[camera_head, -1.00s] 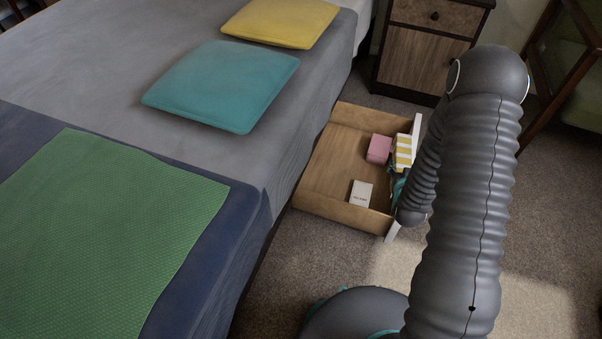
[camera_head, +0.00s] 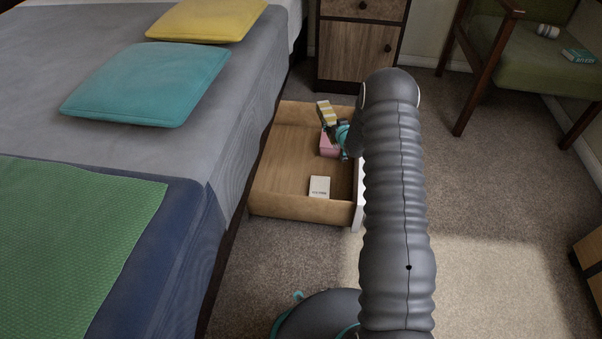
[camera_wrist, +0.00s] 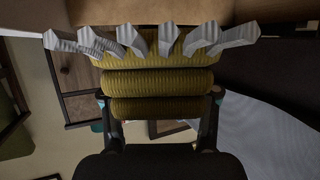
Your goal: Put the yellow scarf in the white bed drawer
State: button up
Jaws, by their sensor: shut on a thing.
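The yellow scarf (camera_head: 326,113), folded and striped with white, is held over the far right part of the drawer in the head view. In the wrist view the scarf (camera_wrist: 160,82) shows as stacked ribbed yellow folds with pale grey tassels. My gripper (camera_head: 342,133) is shut on it, with one finger on each side in the wrist view. The bed drawer (camera_head: 285,170), wooden inside with a white front panel, is pulled out beside the bed. My arm hides part of its front. I cannot tell whether the scarf touches the drawer.
A pink box (camera_head: 329,147) and a small white box (camera_head: 319,187) are in the drawer. The bed (camera_head: 215,150) borders it on the left. A nightstand (camera_head: 350,55) stands behind it, and a green chair (camera_head: 500,45) is at right. Carpet is clear at right.

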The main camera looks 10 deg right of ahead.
jog(key=shift+w+d+f, duration=0.3)
jog(key=shift+w+d, duration=0.4)
jog(key=s+a+f+b, duration=0.2)
jog(key=s+a+f, duration=0.1)
jog(key=a+f, duration=0.7)
jog(key=shift+s+a+f, duration=0.25)
jog(key=shift+a+f, duration=0.05)
jog(key=shift+a, duration=0.05)
jog(key=shift+f, duration=0.65)
jog(key=o, duration=1.2)
